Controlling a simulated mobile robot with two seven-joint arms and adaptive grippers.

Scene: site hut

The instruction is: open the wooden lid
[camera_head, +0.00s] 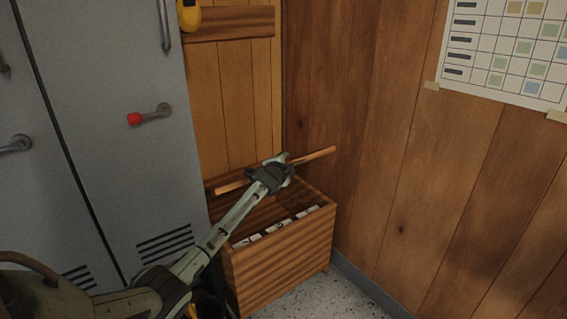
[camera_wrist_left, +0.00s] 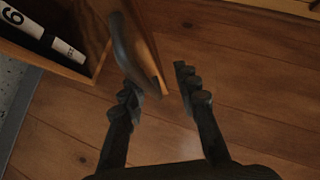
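The wooden lid (camera_head: 316,155) of the box is raised and shows nearly edge-on in the head view, as a thin slanting strip above the open box. Its edge also shows in the left wrist view (camera_wrist_left: 146,56). A dark curved bar (camera_wrist_left: 125,48), seemingly the lid's handle, runs beside that edge. My left gripper (camera_head: 283,167) is at the middle of the lid's edge and hides part of it. In the left wrist view its fingers (camera_wrist_left: 157,80) are apart, with the bar's lower end near the left finger; contact is unclear. My right gripper is out of view.
The wooden box (camera_head: 285,265) stands in the corner, with several white-labelled items (camera_head: 277,227) inside. A plank wall (camera_head: 400,170) bounds the right. Some speckled floor (camera_head: 330,298) is clear in front.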

